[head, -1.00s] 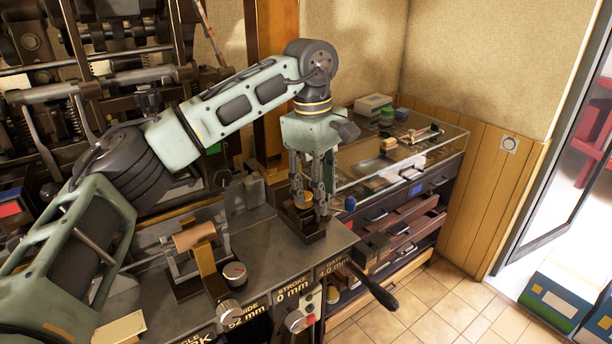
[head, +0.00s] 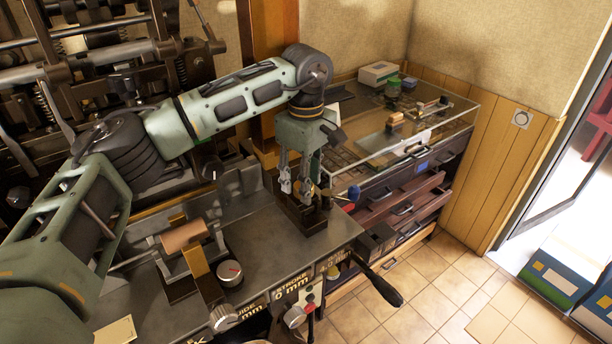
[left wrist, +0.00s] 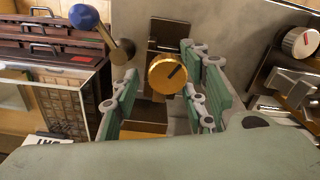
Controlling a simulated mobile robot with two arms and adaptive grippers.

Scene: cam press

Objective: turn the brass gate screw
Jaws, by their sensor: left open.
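The brass gate screw (left wrist: 167,74) shows in the left wrist view as a round gold knob with a dark line on its face. It stands over a dark metal block (head: 301,217) at the right end of the press bed. My left gripper (head: 302,186) points down over this block. In the left wrist view its two green fingers (left wrist: 163,92) are open, one on each side of the screw, with visible gaps. In the head view the fingers hide the screw or most of it. My right gripper is not in view.
A blue-knobbed lever (head: 353,193) stands close beside the fingers. A black-handled lever (head: 385,290) juts from the bed's front right. A dial (head: 230,273) and copper roller (head: 184,237) lie left.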

